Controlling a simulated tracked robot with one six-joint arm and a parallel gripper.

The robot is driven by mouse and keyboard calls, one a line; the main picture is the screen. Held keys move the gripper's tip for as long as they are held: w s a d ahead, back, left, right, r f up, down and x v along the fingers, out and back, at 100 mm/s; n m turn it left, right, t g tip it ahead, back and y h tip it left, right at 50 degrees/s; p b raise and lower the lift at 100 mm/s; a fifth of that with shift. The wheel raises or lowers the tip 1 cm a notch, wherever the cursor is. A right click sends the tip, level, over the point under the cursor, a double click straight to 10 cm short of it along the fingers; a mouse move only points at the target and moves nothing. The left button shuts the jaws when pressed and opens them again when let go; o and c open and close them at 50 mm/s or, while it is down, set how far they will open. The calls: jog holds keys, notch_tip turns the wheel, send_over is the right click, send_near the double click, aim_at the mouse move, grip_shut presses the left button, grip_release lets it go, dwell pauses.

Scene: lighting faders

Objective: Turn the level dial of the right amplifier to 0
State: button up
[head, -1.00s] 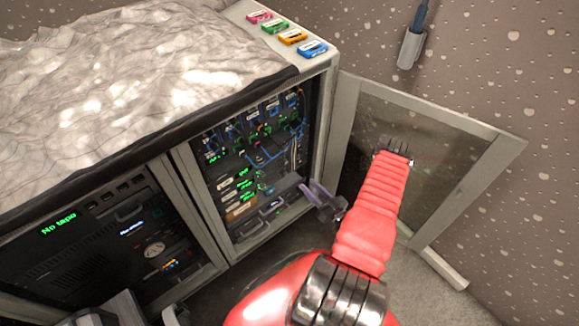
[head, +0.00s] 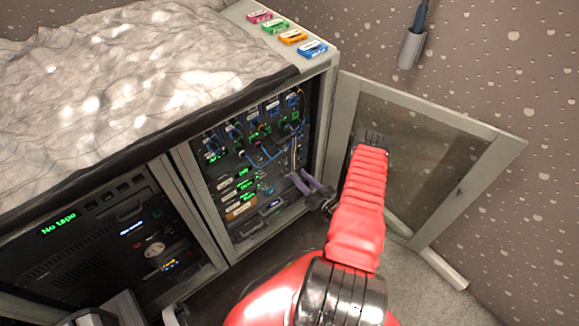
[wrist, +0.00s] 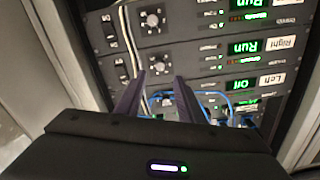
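The right amplifier (wrist: 210,55) is the unit beside the white label reading "Right", which appears upside down in the wrist view. Its green display reads "Run". Its round silver level dial (wrist: 158,65) is at its left part in the picture; I cannot read the setting. My gripper (wrist: 160,76) is open and empty, its two purple fingers apart. The dial shows between and just beyond the fingertips; I see no contact. In the head view my gripper (head: 297,175) is in front of the open rack bay, and the dial is too small to make out.
Another amplifier dial (wrist: 152,19) is above in the wrist view. The left amplifier's label (wrist: 272,79) is below, with blue cables (wrist: 215,98) near the fingers. The rack's glass door (head: 430,150) stands open to the right of my arm.

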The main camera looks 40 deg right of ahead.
aim_at(285, 162)
jog(key=w, duration=0.7)
jog(key=shift+w, duration=0.25)
jog(key=shift+a, duration=0.1)
jog(key=shift+c, duration=0.3)
grip_shut()
